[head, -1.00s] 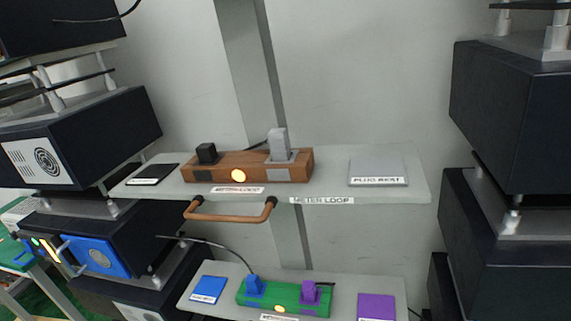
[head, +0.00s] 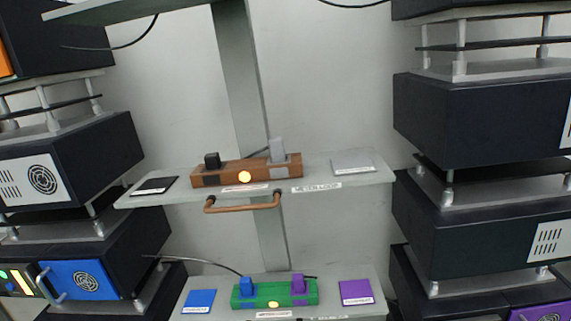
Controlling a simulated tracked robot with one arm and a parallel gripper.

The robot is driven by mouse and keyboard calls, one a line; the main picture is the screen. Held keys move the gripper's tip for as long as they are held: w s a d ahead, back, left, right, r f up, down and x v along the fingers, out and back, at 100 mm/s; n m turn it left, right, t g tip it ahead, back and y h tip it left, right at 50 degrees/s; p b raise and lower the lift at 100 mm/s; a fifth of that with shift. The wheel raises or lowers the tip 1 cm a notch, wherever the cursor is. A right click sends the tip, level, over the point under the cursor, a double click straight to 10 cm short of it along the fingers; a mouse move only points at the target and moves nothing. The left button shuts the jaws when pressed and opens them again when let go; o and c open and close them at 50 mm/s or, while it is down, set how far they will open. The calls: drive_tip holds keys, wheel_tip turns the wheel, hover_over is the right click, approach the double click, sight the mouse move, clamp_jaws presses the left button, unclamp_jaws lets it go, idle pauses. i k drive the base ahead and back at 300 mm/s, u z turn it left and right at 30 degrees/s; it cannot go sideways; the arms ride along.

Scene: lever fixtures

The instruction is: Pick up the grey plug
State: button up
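The grey plug (head: 277,150) stands upright in the right end of a brown wooden block (head: 228,173) on the upper shelf. A flat grey pad (head: 352,166) lies on the shelf to the right of the block. My gripper does not show in this view.
A copper-coloured handle (head: 243,206) hangs under the upper shelf's front edge (head: 350,185). A lower shelf carries a green block (head: 275,294) with blue and purple plugs. Dark equipment stacks stand left (head: 75,165) and right (head: 480,122), with a cable by the left one.

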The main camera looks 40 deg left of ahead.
sight(277, 151)
drive_tip(key=u, duration=0.2)
drive_tip(key=i, duration=0.85)
drive_tip(key=z, duration=0.1)
